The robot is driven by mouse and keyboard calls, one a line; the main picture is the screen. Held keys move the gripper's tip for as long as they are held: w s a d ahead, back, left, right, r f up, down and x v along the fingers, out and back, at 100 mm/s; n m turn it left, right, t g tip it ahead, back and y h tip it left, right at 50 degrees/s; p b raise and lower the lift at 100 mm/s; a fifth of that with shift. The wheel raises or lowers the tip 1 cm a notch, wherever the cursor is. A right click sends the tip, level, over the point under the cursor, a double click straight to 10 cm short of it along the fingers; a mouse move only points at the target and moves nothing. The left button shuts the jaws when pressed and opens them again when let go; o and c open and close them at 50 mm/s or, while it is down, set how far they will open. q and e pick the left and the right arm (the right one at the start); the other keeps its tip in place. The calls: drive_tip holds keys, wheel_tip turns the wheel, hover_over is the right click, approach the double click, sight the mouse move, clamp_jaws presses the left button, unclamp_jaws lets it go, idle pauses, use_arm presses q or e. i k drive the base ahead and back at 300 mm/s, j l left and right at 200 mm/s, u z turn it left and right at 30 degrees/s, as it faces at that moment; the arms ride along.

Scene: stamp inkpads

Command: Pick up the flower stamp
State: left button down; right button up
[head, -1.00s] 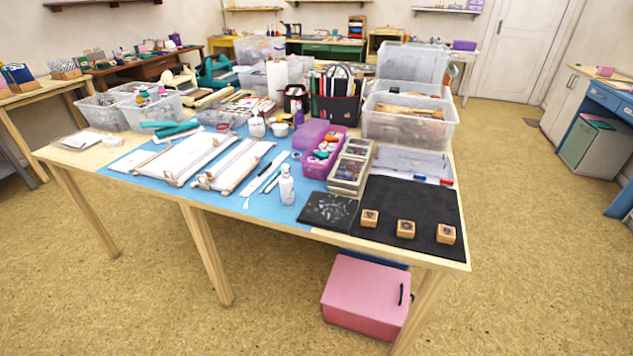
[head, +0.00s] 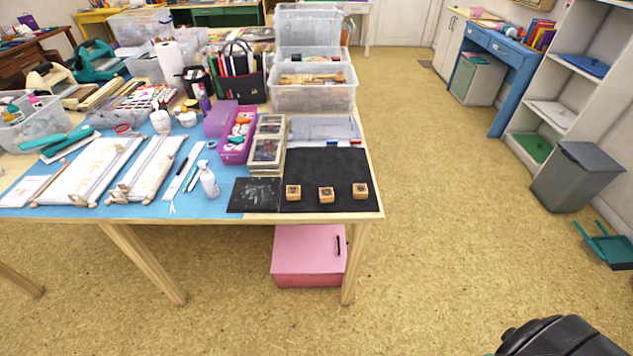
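Three small wooden block stamps sit apart in a row near the front edge of a black mat (head: 322,164). They are the left stamp (head: 293,193), the middle stamp (head: 326,194) and the right stamp (head: 360,190). Each has a dark design on its top, too small to tell which is the flower. Neither gripper is in view. A dark part of my own body shows at the bottom right, away from the table.
The worktable's front edge (head: 330,216) lies just before the stamps. A pink box (head: 308,256) stands below it. A white bottle (head: 209,180), purple case (head: 238,135) and clear bins (head: 313,92) crowd the table. Open floor lies in front and right.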

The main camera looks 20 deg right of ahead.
sight(326, 195)
drive_tip(key=i+j+z, duration=0.2)
drive_tip(key=j, duration=0.25)
drive_tip(key=j+z, duration=0.2)
drive_tip(key=j, duration=0.3)
drive_tip(key=i+j+z, duration=0.2)
drive_tip(key=j, duration=0.3)
drive_tip(key=k, duration=0.05)
